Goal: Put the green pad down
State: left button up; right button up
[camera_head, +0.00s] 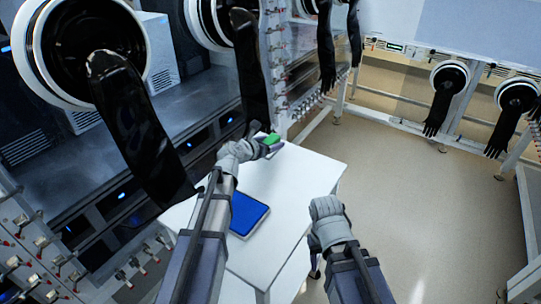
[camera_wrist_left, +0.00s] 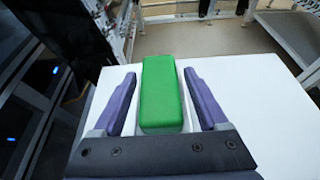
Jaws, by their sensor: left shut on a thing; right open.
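The green pad (camera_head: 272,139) is a small block with a green top and a paler lower edge. It is at the far end of the white table (camera_head: 300,180). My left gripper (camera_head: 266,146) is shut on it. In the left wrist view the green pad (camera_wrist_left: 161,90) lies lengthwise between the two purple fingers (camera_wrist_left: 160,98), above the white tabletop. I cannot tell whether its underside touches the table. My right gripper (camera_head: 316,264) is open, low beside the table's right edge, mostly hidden by its wrist.
A blue panel with a pale rim (camera_head: 236,232) lies on the table nearer me. Glovebox ports with hanging black gloves (camera_head: 135,125) line the left, close to my left arm. More gloves (camera_head: 440,105) hang at the back right. The floor (camera_head: 425,195) to the right is clear.

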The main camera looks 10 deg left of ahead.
pick_arm(q)
jog(key=shift+f+b, duration=1.95)
jog(key=shift+r, duration=0.15)
jog(key=o, duration=1.3)
jog(key=shift+c, duration=0.2)
jog(key=p+v, duration=0.5)
jog(key=v, duration=0.7)
